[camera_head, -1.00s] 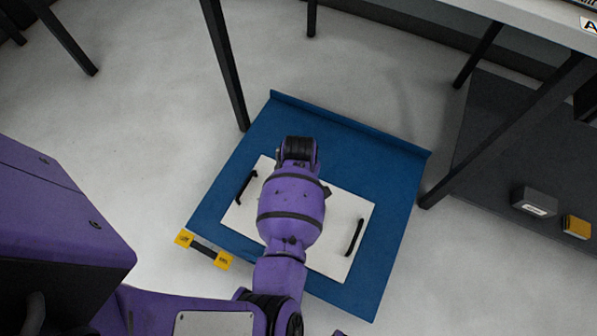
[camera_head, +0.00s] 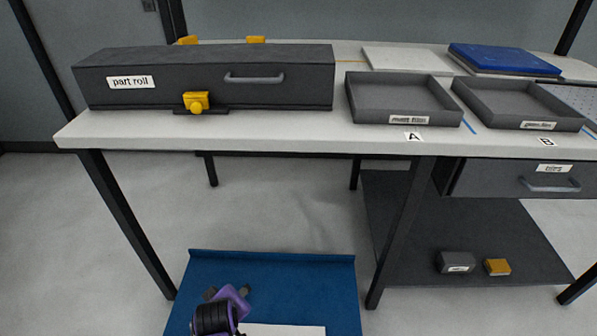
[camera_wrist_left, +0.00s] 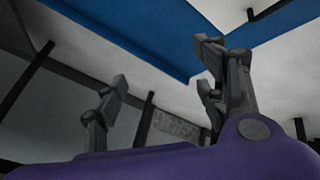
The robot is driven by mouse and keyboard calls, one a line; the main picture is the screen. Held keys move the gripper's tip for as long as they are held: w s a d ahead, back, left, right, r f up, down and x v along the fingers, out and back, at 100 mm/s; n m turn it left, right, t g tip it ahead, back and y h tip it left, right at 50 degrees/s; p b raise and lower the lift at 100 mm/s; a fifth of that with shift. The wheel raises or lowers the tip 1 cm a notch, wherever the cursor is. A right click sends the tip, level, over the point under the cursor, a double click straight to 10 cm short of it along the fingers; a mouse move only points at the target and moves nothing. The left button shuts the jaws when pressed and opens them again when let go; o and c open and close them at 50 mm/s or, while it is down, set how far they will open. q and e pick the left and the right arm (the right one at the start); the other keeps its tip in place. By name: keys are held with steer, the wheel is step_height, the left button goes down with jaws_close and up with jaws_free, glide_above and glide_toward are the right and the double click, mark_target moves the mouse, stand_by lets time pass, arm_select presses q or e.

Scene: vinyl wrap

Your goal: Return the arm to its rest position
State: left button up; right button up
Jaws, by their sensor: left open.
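Behind the fingers are a blue surface and pale floor. My right gripper is not in view.
The workbench (camera_head: 300,138) holds a dark part roll box (camera_head: 205,68), two grey trays (camera_head: 397,100) (camera_head: 520,105) and a blue slab (camera_head: 503,58). A white panel (camera_head: 290,330) lies on the mat.

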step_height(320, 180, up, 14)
steer(key=p, duration=1.6)
arm_select(q)
steer(key=s+r+m+t+p, duration=0.1)
steer(key=s+r+m+p, duration=0.4)
steer(key=s+r, duration=0.9)
steer(key=s+a+r+m+t+h+p, duration=0.1)
steer(key=s+r+m+p, duration=0.3)
steer(key=s+r, duration=1)
steer(key=s+p, duration=0.3)
steer(key=s, duration=0.3)
steer(key=shift+s+a+r+m, duration=0.15)
steer(key=shift+s+a+m, duration=0.15)
steer(key=shift+s+m, duration=0.1)
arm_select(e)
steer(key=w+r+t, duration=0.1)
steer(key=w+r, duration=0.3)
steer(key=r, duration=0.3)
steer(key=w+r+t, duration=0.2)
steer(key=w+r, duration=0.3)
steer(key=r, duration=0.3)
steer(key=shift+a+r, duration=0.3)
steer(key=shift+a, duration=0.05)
